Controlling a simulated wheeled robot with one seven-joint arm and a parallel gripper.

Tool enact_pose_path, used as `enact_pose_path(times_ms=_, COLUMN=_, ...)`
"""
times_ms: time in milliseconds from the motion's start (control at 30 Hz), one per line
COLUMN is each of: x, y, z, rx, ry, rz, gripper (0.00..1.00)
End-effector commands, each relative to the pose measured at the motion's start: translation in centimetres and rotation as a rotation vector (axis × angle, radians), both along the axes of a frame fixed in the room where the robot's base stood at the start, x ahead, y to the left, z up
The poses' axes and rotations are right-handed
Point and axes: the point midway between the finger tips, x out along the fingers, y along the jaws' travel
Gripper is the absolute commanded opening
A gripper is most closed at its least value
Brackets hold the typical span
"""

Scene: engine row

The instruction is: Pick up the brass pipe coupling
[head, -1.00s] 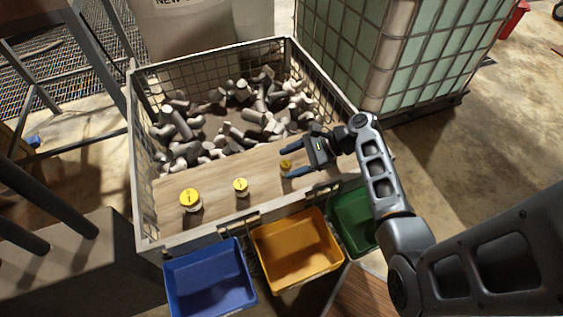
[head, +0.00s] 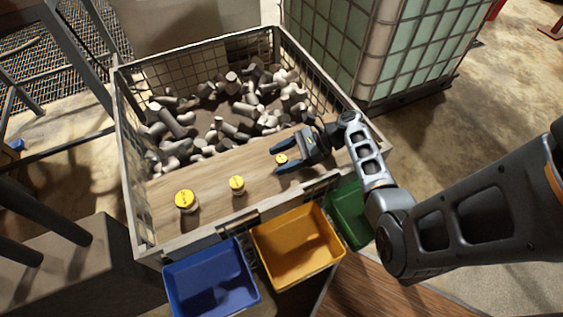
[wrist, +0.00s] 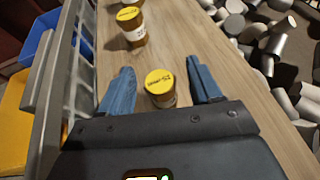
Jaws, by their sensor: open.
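Three short brassy cylinders with yellow, marked tops stand upright in a row on a wooden board. The smallest-looking one (head: 281,160), at the right, also shows in the wrist view (wrist: 160,88) with brownish sides. The middle one (head: 237,185) and the left one (head: 186,201) stand apart from it. I cannot tell by name which is the brass pipe coupling. My gripper (head: 275,160) is open and low over the board, its blue fingers on either side of the right cylinder; in the wrist view (wrist: 158,68) gaps show between it and both fingers.
The board lies in a mesh-sided crate (head: 195,242), with many grey pipe fittings (head: 232,128) heaped behind it. Blue (head: 210,280), orange (head: 297,247) and green (head: 348,215) bins hang at its front. A caged tank (head: 400,50) stands behind right.

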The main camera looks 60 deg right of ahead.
Motion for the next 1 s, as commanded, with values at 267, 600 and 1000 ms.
enact_pose_path(times_ms=267, x=0.44, y=0.48, z=-0.31, rx=0.001, ry=0.001, rz=0.0, gripper=0.64)
enact_pose_path(times_ms=600, x=0.42, y=0.47, z=-0.3, rx=0.0, ry=0.001, rz=0.0, gripper=0.36)
enact_pose_path(times_ms=1000, x=0.43, y=0.45, z=-0.28, rx=0.0, ry=0.0, rz=0.0, gripper=0.04)
